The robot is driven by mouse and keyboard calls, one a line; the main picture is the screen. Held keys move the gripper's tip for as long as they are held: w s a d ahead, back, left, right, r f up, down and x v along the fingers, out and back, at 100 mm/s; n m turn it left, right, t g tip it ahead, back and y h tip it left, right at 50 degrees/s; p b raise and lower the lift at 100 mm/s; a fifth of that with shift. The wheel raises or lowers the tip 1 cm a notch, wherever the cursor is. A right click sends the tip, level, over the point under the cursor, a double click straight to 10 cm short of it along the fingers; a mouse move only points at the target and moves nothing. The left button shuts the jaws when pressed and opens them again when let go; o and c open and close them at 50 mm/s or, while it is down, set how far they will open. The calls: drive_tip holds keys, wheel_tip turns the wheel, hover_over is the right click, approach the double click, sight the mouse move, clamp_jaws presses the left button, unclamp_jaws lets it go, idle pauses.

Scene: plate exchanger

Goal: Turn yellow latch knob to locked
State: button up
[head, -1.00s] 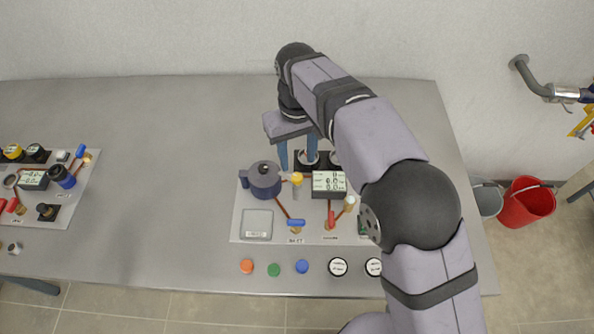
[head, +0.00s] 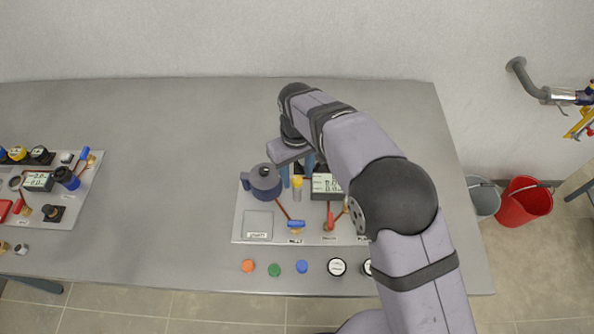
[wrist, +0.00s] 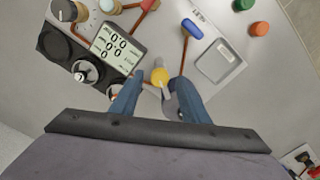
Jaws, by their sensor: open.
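The yellow latch knob (head: 297,181) stands on the near panel, between a dark grey round housing (head: 263,181) and a display box (head: 323,186). In the wrist view the yellow knob (wrist: 160,76) shows between my two blue fingers, with a pale lever beside it. My gripper (head: 299,178) is open, with one finger on either side of the knob in the picture. I cannot tell whether either finger touches it, or how far down the fingertips reach. The grey housing is partly hidden behind a finger in the wrist view.
A blue-handled valve (head: 296,224) and a red-handled valve (head: 330,222) sit on the panel's near side. Round buttons, orange (head: 248,265), green (head: 274,269) and blue (head: 302,266), lie along the table front. Another panel (head: 70,210) is at the left. The table's middle left is clear.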

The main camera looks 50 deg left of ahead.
sight(297, 179)
drive_tip(key=shift+f, duration=0.45)
drive_tip(key=c, duration=1.1)
drive_tip(key=shift+o, duration=0.2)
drive_tip(key=shift+n, duration=1.5)
drive_tip(key=o, duration=1.1)
drive_tip(key=shift+c, duration=0.2)
drive_tip(key=shift+r+b, duration=0.15)
drive_tip(key=shift+b, duration=0.15)
drive_tip(key=shift+r+b, duration=1.3)
drive_tip(key=shift+r, duration=2.3)
